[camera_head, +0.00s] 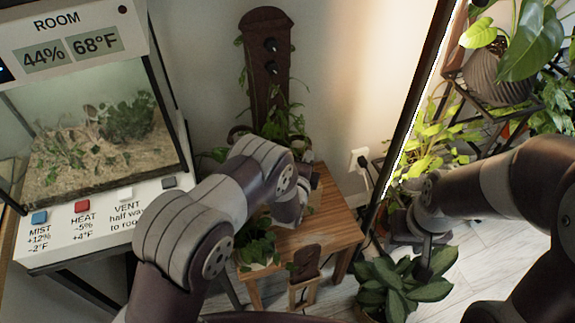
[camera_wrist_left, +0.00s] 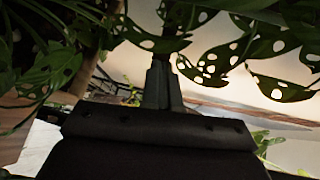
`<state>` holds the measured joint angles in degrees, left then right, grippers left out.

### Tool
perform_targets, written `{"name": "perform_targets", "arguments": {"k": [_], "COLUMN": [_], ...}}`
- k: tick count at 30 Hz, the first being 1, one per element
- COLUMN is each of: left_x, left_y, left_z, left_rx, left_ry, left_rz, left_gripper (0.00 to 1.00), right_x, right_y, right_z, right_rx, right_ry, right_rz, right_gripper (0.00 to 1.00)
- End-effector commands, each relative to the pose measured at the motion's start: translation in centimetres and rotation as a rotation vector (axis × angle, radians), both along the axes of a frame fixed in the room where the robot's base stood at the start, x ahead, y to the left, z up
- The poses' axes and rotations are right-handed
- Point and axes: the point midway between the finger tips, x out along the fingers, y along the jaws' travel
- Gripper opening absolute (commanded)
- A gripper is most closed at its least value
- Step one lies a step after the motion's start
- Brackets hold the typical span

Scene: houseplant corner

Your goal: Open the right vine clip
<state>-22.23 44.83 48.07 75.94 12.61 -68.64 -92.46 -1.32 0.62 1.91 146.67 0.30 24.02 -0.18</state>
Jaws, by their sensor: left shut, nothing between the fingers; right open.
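A tall dark brown plank (camera_head: 264,60) stands behind the wooden table, with small dark clip-like fittings (camera_head: 270,45) on its face and vine leaves along it. I cannot tell which fitting is the right vine clip, or whether it is open. My left gripper (camera_wrist_left: 163,86) is shut and empty among holed leaves (camera_wrist_left: 205,62) in the left wrist view. In the head view its fingers are hidden behind my left wrist, in front of the plank's leafy base. My right gripper (camera_head: 426,246) is open and empty, pointing down above a broad-leaved plant.
The wooden table (camera_head: 330,222) carries a small potted plant (camera_head: 258,248) at its front left. A terrarium (camera_head: 90,130) stands at the left. The broad-leaved plant (camera_head: 400,285) sits on the floor. A plant shelf (camera_head: 465,95) stands at the right.

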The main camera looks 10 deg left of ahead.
Motion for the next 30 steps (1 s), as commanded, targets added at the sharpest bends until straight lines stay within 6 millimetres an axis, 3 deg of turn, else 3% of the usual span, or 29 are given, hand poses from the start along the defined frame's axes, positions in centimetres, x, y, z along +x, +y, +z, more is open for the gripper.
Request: {"name": "perform_targets", "arguments": {"k": [6, 30], "left_x": [1.4, 6.5], "left_y": [-1.5, -3.1], "left_z": [-0.2, -0.1], "left_rx": [-0.002, 0.000], "left_ry": [-0.002, 0.000], "left_rz": [0.139, 0.135], "left_gripper": [0.00, 0.00], "right_x": [0.0, 0.0], "right_y": [0.0, 0.0], "right_z": [-1.3, -3.7], "right_rx": [0.000, 0.000], "right_ry": [0.000, 0.000], "right_rz": [0.000, 0.000], "right_gripper": [0.49, 0.49]}}
